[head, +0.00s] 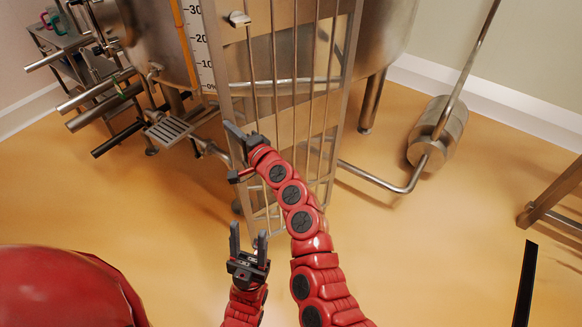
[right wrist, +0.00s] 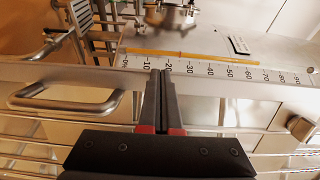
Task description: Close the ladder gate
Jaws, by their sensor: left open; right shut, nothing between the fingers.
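The ladder gate (head: 222,92) is a tall metal frame with thin upright bars, standing in the middle of the head view. A metal block (head: 239,18) is fixed near its top. In the right wrist view, a gate rail (right wrist: 45,73) crosses the picture, with a bar handle (right wrist: 65,104) on it left of my fingers. My right gripper (head: 232,132) is shut and empty at the gate's left upright; its fingertips (right wrist: 161,76) overlap the rail, and I cannot tell whether they touch. My left gripper (head: 248,232) is open and empty, lower down, in front of the gate's foot.
A steel vessel with a scale strip (head: 203,55) stands behind the gate. Pipes (head: 95,95) and a grated step (head: 168,130) lie left. A motor-like cylinder (head: 437,130) with a bent pipe stands right. Orange floor (head: 420,250) is open at right.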

